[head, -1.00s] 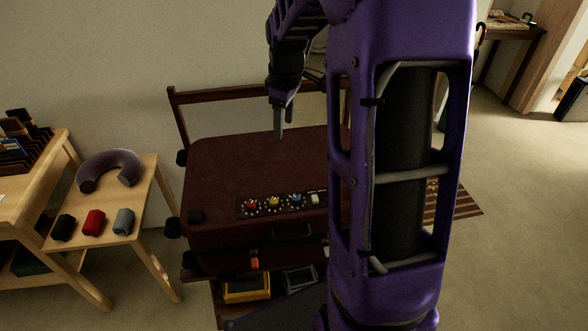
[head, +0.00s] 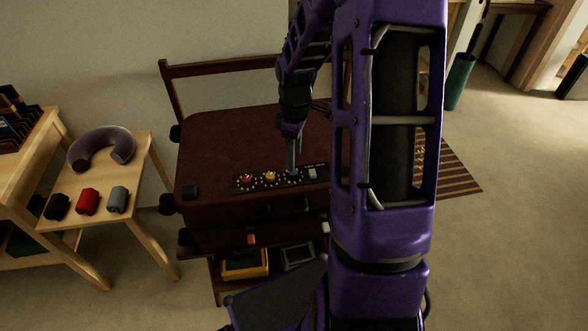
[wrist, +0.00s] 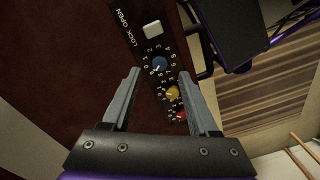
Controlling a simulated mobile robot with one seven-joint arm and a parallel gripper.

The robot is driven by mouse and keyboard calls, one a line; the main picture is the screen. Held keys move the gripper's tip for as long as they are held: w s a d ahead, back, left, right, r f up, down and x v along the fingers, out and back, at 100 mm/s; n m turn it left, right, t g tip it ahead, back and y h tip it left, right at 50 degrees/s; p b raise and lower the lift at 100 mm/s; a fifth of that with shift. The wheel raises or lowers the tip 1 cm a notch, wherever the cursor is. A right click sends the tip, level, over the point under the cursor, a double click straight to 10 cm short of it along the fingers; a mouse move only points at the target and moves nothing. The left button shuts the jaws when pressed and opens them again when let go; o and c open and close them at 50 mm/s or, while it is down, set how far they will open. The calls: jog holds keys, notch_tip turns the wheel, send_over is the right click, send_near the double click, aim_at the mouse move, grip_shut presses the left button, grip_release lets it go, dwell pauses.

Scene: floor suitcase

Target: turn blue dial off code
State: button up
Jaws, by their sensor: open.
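The dark red suitcase (head: 235,140) lies on a low brown rack. A black lock panel (head: 237,186) on its top carries a red dial (head: 247,180), a yellow dial (head: 270,177) and a blue dial (wrist: 159,63), with a white button (wrist: 152,29) beyond the blue one. My gripper (head: 293,172) points down at the blue dial's end of the panel. In the wrist view my gripper (wrist: 160,75) is open, its fingers apart on either side of the panel, with the blue dial between and slightly beyond the tips. Whether a finger touches the dial cannot be told.
A wooden side table (head: 145,160) at left holds a neck pillow (head: 101,147) and black, red and grey rolls. A yellow case (head: 245,263) lies on the rack's lower shelf. A striped rug (head: 450,170) and open floor are at right.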

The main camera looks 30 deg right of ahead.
aim_at(293, 174)
jog(key=shift+f+b, duration=0.3)
jog(key=shift+f, duration=2.05)
grip_shut()
